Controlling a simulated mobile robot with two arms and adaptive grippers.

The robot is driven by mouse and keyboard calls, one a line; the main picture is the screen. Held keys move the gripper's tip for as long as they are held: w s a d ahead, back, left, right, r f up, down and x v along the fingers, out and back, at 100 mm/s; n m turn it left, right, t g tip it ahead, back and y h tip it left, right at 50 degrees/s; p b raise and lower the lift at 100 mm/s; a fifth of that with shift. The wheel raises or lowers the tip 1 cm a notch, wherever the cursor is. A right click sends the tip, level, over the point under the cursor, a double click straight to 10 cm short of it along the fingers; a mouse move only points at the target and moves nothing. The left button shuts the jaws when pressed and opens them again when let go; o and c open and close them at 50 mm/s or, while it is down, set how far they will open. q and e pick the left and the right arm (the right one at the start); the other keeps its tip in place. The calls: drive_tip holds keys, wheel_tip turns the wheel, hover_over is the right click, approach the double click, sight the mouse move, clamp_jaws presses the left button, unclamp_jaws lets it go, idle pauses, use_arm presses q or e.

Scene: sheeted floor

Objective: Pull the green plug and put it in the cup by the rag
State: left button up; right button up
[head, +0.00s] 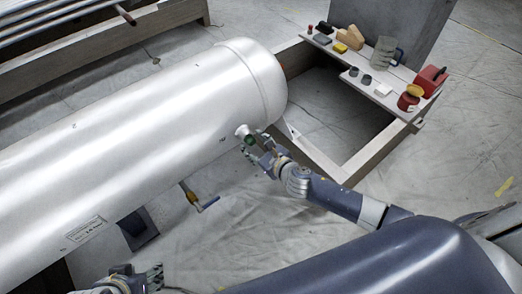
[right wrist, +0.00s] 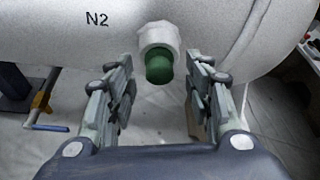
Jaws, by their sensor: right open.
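The green plug (right wrist: 159,67) sits in a white fitting on the underside of the white tank, near the "N2" marking. It also shows in the head view (head: 249,140). My right gripper (right wrist: 160,92) is open, with its fingers on either side of the plug and a gap to each; in the head view it is just below the fitting. Two small dark cups (head: 366,79) stand on the plank beside a flat white piece (head: 383,90). A grey-green item (head: 384,53) lies behind; I cannot tell which is the rag. My left gripper (head: 150,279) is at the bottom left, partly cut off.
The white tank (head: 120,125) fills the left. A wooden frame (head: 350,165) carries the plank (head: 335,58), with a red box (head: 430,81), a red can (head: 408,100) and several small blocks. The sheeted floor is mostly clear.

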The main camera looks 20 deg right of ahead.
use_arm(q)
drive_tip(key=shift+w, duration=0.15)
use_arm(e)
drive_tip(key=shift+w, duration=0.15)
drive_tip(key=shift+c, duration=0.4)
clamp_jaws()
use_arm(q)
drive_tip(key=shift+s+a+g+p, duration=0.15)
drive_tip(key=shift+s+g+p, duration=0.1)
drive_tip(key=shift+s, duration=0.35)
drive_tip(key=shift+s+a+g+p, duration=0.15)
drive_tip(key=shift+s+g, duration=0.1)
drive_tip(key=shift+s, duration=0.3)
use_arm(e)
drive_tip(key=shift+s+d, duration=0.25)
drive_tip(key=shift+s, duration=0.5)
drive_tip(key=shift+s+d, duration=0.3)
drive_tip(key=shift+s, duration=0.5)
drive_tip(key=shift+s+d, duration=0.25)
drive_tip(key=shift+s, duration=0.5)
drive_tip(key=shift+s, duration=0.15)
drive_tip(key=s, duration=0.1)
drive_tip(key=s+d, duration=0.1)
drive_tip(key=s, duration=0.1)
drive_tip(key=shift+s+d, duration=0.2)
drive_tip(key=shift+s, duration=0.1)
